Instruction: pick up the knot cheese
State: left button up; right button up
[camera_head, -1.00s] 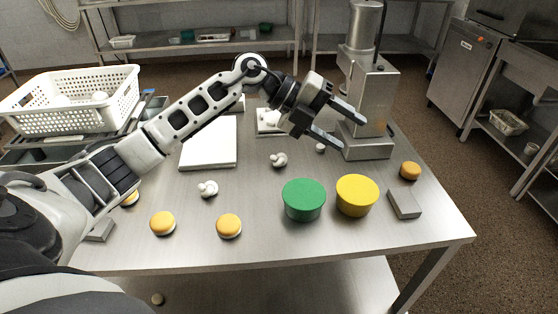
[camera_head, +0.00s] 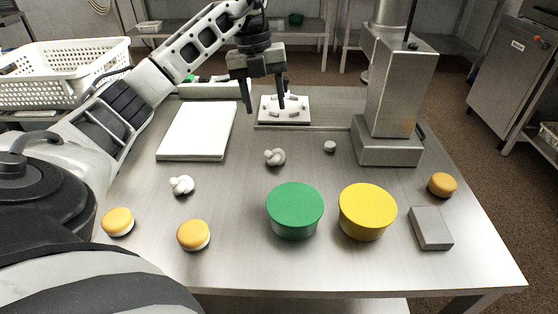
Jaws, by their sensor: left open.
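Two small whitish knot-shaped pieces lie on the metal table. One knot cheese (camera_head: 275,157) is near the middle, and the other knot cheese (camera_head: 181,185) is farther left and nearer to me. My left gripper (camera_head: 265,107) points down with its two fingers apart and nothing between them. In the picture it is above and slightly left of the middle knot, clear of it. My right gripper does not show.
A white slab (camera_head: 197,131) and a small white tray (camera_head: 297,117) lie at the back. A green tub (camera_head: 295,210), a yellow tub (camera_head: 367,212), orange-topped rounds (camera_head: 193,235) and a grey block (camera_head: 430,228) sit in front. A metal machine (camera_head: 390,100) stands behind right. A white perforated basket (camera_head: 60,80) is left.

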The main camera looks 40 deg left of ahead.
aim_at(273, 152)
pick_arm(q)
jog(key=f, duration=0.4)
jog(key=d+f, duration=0.1)
jog(key=f, duration=0.4)
jog(key=d+f+b, duration=0.1)
jog(key=f, duration=0.3)
jog(key=shift+w+f, duration=0.15)
jog(key=c, duration=0.6)
